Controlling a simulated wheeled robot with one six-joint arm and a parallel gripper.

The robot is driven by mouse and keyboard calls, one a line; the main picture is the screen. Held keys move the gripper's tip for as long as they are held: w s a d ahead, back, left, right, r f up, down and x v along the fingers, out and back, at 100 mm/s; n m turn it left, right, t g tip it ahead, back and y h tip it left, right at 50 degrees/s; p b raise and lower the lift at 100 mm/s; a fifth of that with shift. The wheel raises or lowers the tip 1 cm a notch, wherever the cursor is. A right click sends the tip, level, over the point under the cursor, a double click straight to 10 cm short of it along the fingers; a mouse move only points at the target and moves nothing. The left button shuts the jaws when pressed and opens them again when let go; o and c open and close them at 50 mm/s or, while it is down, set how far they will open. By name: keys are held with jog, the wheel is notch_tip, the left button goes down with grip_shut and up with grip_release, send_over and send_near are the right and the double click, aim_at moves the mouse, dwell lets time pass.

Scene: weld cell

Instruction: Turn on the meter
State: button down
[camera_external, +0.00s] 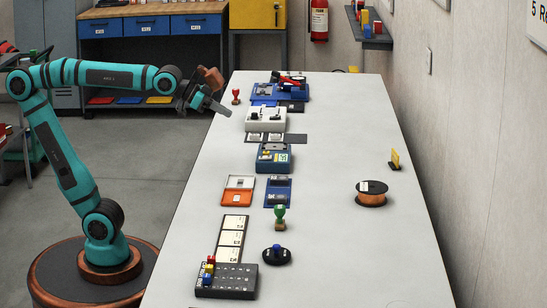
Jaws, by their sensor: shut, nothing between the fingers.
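A dark blue box (273,157) with a grey top and a small pale label stands on the white table, left of its middle line. It looks like the meter, but its switch and display are too small to read. A white box (266,120) with dark knobs stands behind it. My gripper (224,109) is shut and empty. It is in the air at the left edge of the table, left of the white box and apart from both boxes.
The white table (340,130) is mostly clear on its right side, with a copper wire spool (371,193) there. Blue devices (278,92) stand at the far end.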

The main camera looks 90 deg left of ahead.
jog(key=shift+g, duration=0.7)
jog(key=shift+x, duration=2.25)
jog(key=shift+w+d+r, duration=0.1)
jog(key=shift+w+d, duration=0.05)
send_over(262, 157)
jog(key=f, duration=0.5)
jog(key=shift+s+f, duration=0.35)
jog(key=shift+s, duration=0.05)
jog(key=f, duration=0.3)
jog(key=shift+w, duration=0.35)
jog(key=shift+w+f, duration=0.1)
jog(key=shift+f, duration=0.5)
jog(key=shift+w+f+g, duration=0.1)
jog(key=shift+f+g, duration=0.05)
jog(key=shift+g, duration=0.15)
jog(key=shift+w, duration=0.1)
